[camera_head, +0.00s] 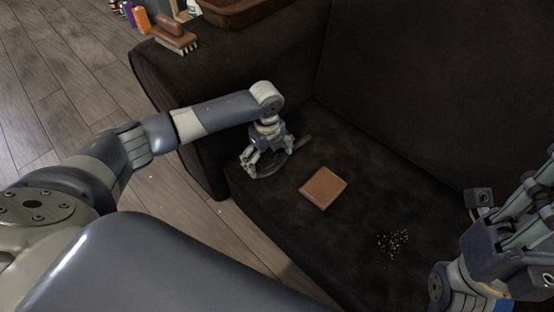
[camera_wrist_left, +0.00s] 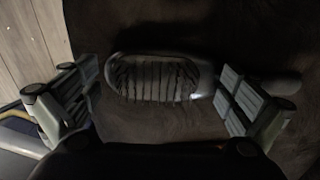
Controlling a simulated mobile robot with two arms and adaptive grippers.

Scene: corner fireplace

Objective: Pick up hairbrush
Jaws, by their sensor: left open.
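The hairbrush (camera_wrist_left: 155,80) is dark and oval, lying bristles up on the dark sofa seat. In the left wrist view its head is between the two spread fingers of my left gripper (camera_wrist_left: 156,98), and its handle runs to the right, past the right finger. In the head view my left gripper (camera_head: 268,156) is low over the brush, which it largely hides; the handle (camera_head: 303,142) shows to its right. My left gripper is open and holds nothing. My right gripper (camera_head: 506,205) is at the right edge, partly cut off, away from the brush.
A brown square block (camera_head: 323,188) lies on the seat right of my left gripper. Small crumbs (camera_head: 393,243) are scattered nearer my right gripper. A wooden scrub brush (camera_head: 176,36) and a brown tray (camera_head: 238,14) sit on the sofa arm. Bottles (camera_head: 141,19) stand behind.

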